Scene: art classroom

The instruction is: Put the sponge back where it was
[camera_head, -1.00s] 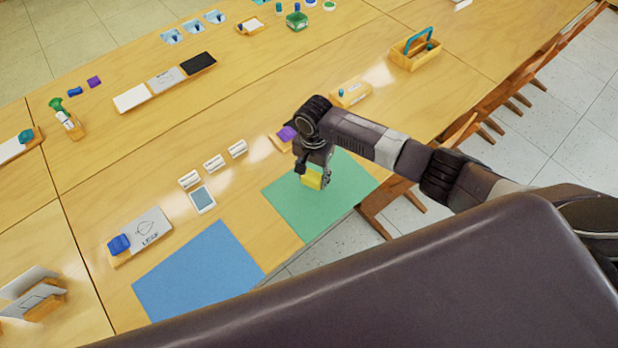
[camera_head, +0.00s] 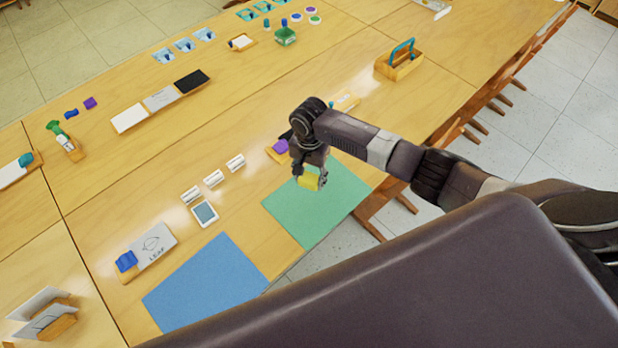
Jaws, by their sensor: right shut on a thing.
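My right gripper (camera_head: 313,175) is shut on the yellow sponge (camera_head: 310,181) and holds it over the green mat (camera_head: 318,206). I cannot tell whether the sponge touches the mat or hangs a little above it. The fingers hide part of the sponge. A blue mat (camera_head: 206,284) lies to the left of the green one. My left gripper is not in view.
A purple block on a wooden holder (camera_head: 279,148) stands just behind the gripper. White label stands (camera_head: 213,178) and a small framed card (camera_head: 204,213) are left of the green mat.

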